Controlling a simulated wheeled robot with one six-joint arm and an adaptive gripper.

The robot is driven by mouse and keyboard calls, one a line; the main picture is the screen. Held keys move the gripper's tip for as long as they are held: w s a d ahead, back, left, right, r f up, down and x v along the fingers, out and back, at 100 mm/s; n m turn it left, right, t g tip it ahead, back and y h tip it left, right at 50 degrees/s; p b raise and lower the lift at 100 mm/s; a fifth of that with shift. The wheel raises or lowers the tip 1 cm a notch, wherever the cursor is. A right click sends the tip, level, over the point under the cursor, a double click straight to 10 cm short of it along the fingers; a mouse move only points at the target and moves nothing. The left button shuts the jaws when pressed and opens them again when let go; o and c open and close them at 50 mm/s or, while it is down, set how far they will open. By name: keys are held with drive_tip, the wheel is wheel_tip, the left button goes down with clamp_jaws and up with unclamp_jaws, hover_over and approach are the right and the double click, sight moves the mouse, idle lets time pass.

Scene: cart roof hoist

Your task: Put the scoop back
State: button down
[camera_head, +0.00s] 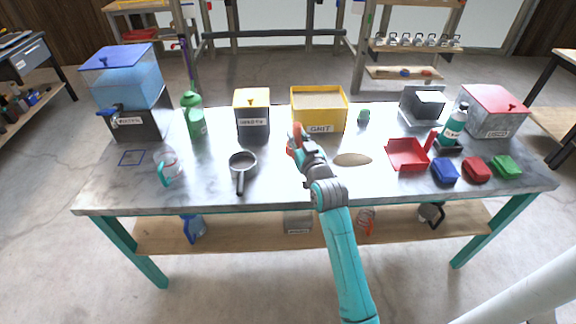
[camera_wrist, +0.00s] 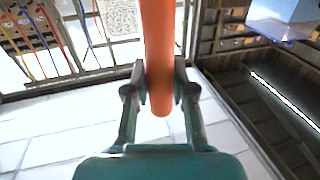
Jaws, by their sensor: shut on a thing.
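My gripper (camera_head: 302,150) is over the table, just in front of the yellow bin labelled GRIT (camera_head: 318,128). It is shut on the orange handle of the scoop (camera_head: 297,132), which also shows in the wrist view (camera_wrist: 158,45) as a thick orange rod between the two fingers (camera_wrist: 160,88). The rest of the scoop is hard to make out in the head view. The open bin is filled with tan grit. A tan oval patch (camera_head: 352,159) lies on the table to the right of my gripper.
A sieve (camera_head: 243,162) lies left of my arm, with a smaller yellow-topped bin (camera_head: 252,112) behind it. A red dustpan (camera_head: 406,155) and blue, red and green blocks (camera_head: 445,172) are on the right. A green bottle (camera_head: 194,118) and blue-topped dispenser (camera_head: 128,80) stand left.

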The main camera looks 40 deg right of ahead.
wheel_tip(320, 180, down, 8)
drive_tip(key=shift+f, duration=0.1)
idle(0.4)
drive_tip(key=c, duration=1)
unclamp_jaws()
drive_tip(key=shift+f, duration=0.1)
drive_tip(key=shift+s, duration=0.1)
drive_tip(key=v, duration=1.2)
